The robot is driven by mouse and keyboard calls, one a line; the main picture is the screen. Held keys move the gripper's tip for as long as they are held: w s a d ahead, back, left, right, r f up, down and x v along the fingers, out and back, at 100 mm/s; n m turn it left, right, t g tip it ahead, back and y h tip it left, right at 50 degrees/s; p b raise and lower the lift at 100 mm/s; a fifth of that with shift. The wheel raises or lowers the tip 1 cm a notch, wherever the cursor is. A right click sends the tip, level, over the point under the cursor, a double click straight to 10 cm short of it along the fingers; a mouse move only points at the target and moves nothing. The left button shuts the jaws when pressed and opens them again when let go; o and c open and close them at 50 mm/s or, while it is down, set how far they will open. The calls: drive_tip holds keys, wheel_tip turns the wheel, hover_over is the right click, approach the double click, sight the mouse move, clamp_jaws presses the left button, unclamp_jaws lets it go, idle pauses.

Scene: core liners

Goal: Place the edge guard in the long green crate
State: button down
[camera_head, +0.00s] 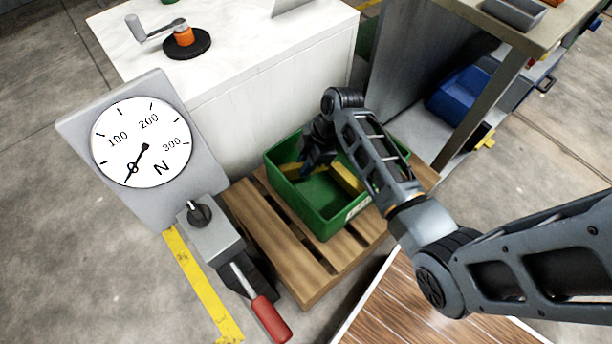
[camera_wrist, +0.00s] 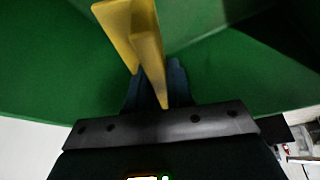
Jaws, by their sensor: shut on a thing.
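The long green crate (camera_head: 318,212) stands on a wooden pallet. My gripper (camera_head: 308,168) reaches down inside it, towards its left part. In the wrist view my gripper (camera_wrist: 157,88) is shut on the yellow, angled edge guard (camera_wrist: 130,35), with green crate surfaces (camera_wrist: 60,75) around it. In the head view a yellow piece (camera_head: 290,169) shows at the gripper, and another yellow piece (camera_head: 346,178) shows farther right in the crate. My arm partly covers the crate's right side. I cannot tell whether the held guard touches the crate floor.
The wooden pallet (camera_head: 275,240) carries the crate. A white cabinet (camera_head: 270,85) stands behind it, a dial gauge (camera_head: 142,142) and red-handled tool (camera_head: 270,318) to the left. A workbench (camera_head: 500,40) with a blue bin (camera_head: 460,95) stands at the right.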

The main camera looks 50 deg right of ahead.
drive_tip(key=shift+f+b, duration=0.5)
drive_tip(key=shift+f, duration=2.25)
drive_tip(key=c, duration=1)
unclamp_jaws()
drive_tip(key=shift+f, duration=0.1)
drive_tip(key=p+v, duration=0.2)
drive_tip(key=v, duration=1)
